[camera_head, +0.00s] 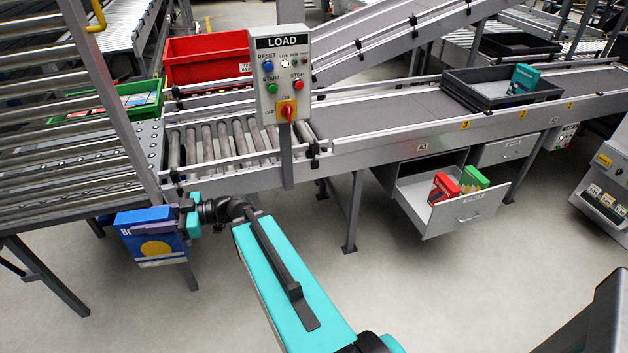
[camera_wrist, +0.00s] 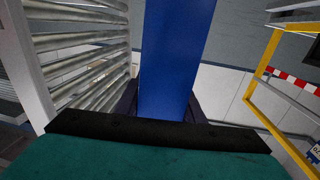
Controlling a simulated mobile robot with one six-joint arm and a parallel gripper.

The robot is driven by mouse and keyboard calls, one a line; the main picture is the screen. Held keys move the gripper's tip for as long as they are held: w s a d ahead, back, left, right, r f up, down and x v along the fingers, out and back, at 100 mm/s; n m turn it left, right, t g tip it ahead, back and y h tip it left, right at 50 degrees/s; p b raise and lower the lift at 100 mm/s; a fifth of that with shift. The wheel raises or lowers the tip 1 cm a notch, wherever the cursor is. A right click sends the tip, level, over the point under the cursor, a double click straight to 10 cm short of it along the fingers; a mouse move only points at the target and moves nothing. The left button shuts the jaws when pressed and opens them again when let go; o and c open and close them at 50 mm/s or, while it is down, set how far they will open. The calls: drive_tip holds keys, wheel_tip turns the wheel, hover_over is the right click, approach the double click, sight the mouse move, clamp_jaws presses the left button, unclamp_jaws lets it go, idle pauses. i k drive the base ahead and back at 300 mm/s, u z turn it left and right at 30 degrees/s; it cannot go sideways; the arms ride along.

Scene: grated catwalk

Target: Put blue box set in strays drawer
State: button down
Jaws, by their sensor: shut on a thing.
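The blue box set (camera_head: 151,238), with a yellow circle on its face, is at the left in the head view. My gripper (camera_head: 186,220) is shut on it and holds it in the air beside the roller conveyor. In the wrist view the blue box set (camera_wrist: 168,60) shows as a narrow blue side in front of the dark gripper (camera_wrist: 165,115). The strays drawer (camera_head: 466,213) stands open under the conveyor at the right, far from my gripper. A red box (camera_head: 444,187) and a green box (camera_head: 473,179) are in it. Its label is too small to read surely.
The LOAD control panel (camera_head: 284,78) stands on a post at the conveyor's front edge. A conveyor leg (camera_head: 354,212) stands left of the drawer. A black tray (camera_head: 500,88) with a teal box (camera_head: 523,78) is on the belt. Floor before the conveyor is clear.

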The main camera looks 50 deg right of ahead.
sight(417, 203)
drive_tip(key=z, duration=1.15)
drive_tip(key=i, duration=0.55)
drive_tip(key=k, duration=0.5)
drive_tip(key=u, duration=0.2)
